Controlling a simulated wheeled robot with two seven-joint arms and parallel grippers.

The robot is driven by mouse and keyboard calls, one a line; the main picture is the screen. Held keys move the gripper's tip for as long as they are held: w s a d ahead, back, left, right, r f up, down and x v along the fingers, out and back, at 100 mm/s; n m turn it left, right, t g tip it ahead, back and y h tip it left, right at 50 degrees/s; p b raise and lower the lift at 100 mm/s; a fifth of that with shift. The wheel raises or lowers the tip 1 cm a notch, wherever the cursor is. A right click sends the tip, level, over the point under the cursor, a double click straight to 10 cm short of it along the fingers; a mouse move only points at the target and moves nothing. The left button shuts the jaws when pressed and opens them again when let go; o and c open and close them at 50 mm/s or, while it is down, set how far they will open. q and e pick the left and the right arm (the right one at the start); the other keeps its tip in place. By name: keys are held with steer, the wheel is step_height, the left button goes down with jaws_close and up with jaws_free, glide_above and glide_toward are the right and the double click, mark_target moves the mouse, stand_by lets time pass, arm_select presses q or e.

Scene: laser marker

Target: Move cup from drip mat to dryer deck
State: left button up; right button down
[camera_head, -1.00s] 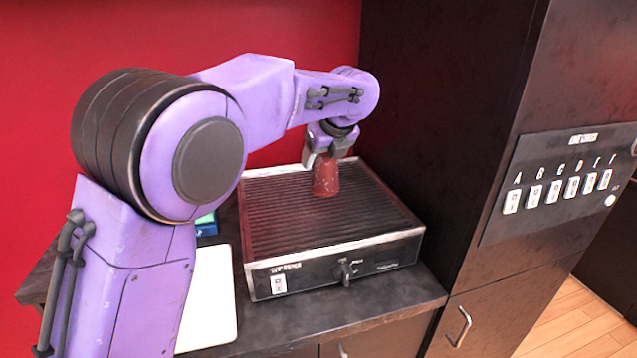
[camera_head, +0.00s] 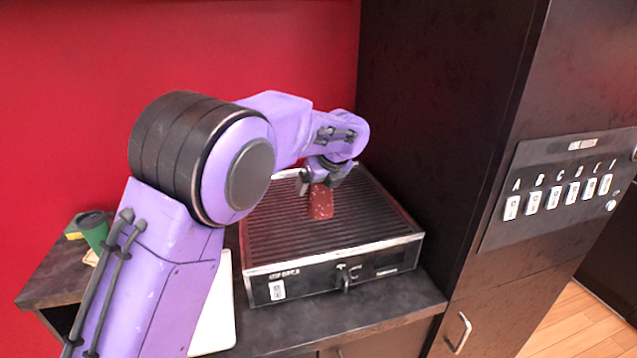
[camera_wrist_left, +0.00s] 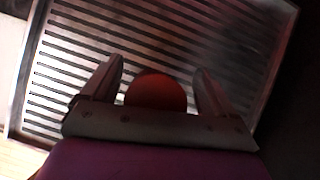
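The red cup (camera_head: 320,205) is over the ribbed top of the dryer deck (camera_head: 375,222), near its middle. My left gripper (camera_head: 322,182) is above it with a finger on each side of its upper part and moves with it, so it appears shut on the cup. In the left wrist view the round red end of the cup (camera_wrist_left: 156,93) shows between the two fingers of the left gripper (camera_wrist_left: 157,75). I cannot tell whether the cup's lower end touches the deck. A pale flat board (camera_head: 215,320), perhaps the drip mat, is partly hidden by my left arm. My right gripper is not in view.
A tall dark cabinet (camera_head: 440,110) with a lettered switch panel (camera_head: 560,190) stands close on the deck's right. A red wall is behind. A green container (camera_head: 92,230) stands on the counter at the left. The ribbed top around the cup is clear.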

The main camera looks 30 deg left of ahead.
arm_select(q)
steer(key=shift+s+r, duration=0.2)
steer(key=b+v, duration=0.1)
steer(key=v, duration=1.1)
steer(key=shift+w, duration=0.1)
stand_by(1.6)
